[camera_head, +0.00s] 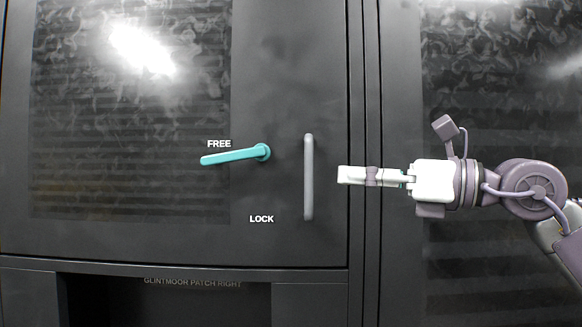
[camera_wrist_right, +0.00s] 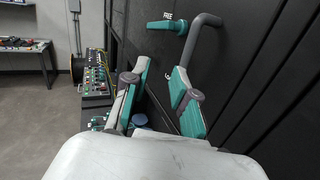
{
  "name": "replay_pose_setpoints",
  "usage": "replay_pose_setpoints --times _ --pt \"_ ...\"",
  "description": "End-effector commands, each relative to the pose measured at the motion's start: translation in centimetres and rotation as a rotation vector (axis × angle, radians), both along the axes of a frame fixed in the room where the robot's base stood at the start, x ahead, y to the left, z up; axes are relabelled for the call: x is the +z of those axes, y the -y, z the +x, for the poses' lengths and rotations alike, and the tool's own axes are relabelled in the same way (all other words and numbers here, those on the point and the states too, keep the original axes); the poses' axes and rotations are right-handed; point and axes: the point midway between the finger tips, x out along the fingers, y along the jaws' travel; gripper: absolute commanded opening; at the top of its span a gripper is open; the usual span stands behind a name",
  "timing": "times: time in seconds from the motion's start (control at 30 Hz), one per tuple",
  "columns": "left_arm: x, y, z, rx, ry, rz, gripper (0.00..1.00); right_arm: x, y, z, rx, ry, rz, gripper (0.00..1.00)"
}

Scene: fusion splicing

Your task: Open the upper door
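The upper door (camera_head: 270,60) is a dark panel with a patterned window, and it looks closed. A teal lever (camera_head: 232,156) on it points left, beside the FREE label; it also shows in the right wrist view (camera_wrist_right: 166,26). A grey vertical bar handle (camera_head: 308,178) stands right of the lever. My right gripper (camera_head: 344,175) is just right of the bar handle with a gap in the head view. In the right wrist view its two teal-padded fingers (camera_wrist_right: 162,72) are apart and empty. The bar handle (camera_wrist_right: 204,36) is partly hidden behind the right finger there. My left gripper is not in view.
The door's right edge and frame (camera_head: 364,130) lie behind my right gripper, with another dark panel (camera_head: 465,90) further right. A recess (camera_head: 170,300) lies below the door. The right wrist view shows equipment with coloured parts (camera_wrist_right: 92,75) and a workbench (camera_wrist_right: 25,46) across open floor.

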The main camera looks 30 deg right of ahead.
Motion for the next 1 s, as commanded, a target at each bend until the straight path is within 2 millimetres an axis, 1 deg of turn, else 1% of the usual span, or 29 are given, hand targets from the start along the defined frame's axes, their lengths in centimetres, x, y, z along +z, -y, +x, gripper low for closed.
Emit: replay_pose_setpoints --times 0.03,0.1,0.17,0.27,0.37,0.43,0.7,0.8,0.9,1.0 --pt "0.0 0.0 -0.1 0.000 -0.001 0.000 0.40 0.8 1.8 -1.2 -0.067 0.006 -0.041 0.27" --pt "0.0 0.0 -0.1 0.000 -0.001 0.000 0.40 1.2 3.4 -2.1 -0.126 0.001 -0.076 0.27" --pt "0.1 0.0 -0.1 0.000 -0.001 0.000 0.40 1.4 4.1 -2.5 -0.156 -0.003 -0.091 0.27" --pt "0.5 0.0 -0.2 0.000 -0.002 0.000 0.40 1.5 4.2 -2.2 -0.168 -0.008 -0.098 0.27" --pt "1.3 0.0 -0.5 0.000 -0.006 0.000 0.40 1.6 3.6 -1.0 -0.163 -0.010 -0.098 0.27" --pt "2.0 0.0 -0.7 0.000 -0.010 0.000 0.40 1.7 2.9 0.1 -0.161 -0.009 -0.099 0.27" --pt "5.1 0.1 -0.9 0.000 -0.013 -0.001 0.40 1.9 0.4 5.5 -0.158 -0.008 -0.097 0.27" --pt "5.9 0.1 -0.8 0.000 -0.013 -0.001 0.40 1.8 -0.3 7.1 -0.159 -0.009 -0.096 0.27" --pt "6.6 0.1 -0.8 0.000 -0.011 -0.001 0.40 1.7 -0.8 8.4 -0.160 -0.009 -0.096 0.27" --pt "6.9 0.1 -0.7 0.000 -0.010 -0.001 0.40 1.6 -1.2 9.2 -0.162 -0.008 -0.094 0.27"
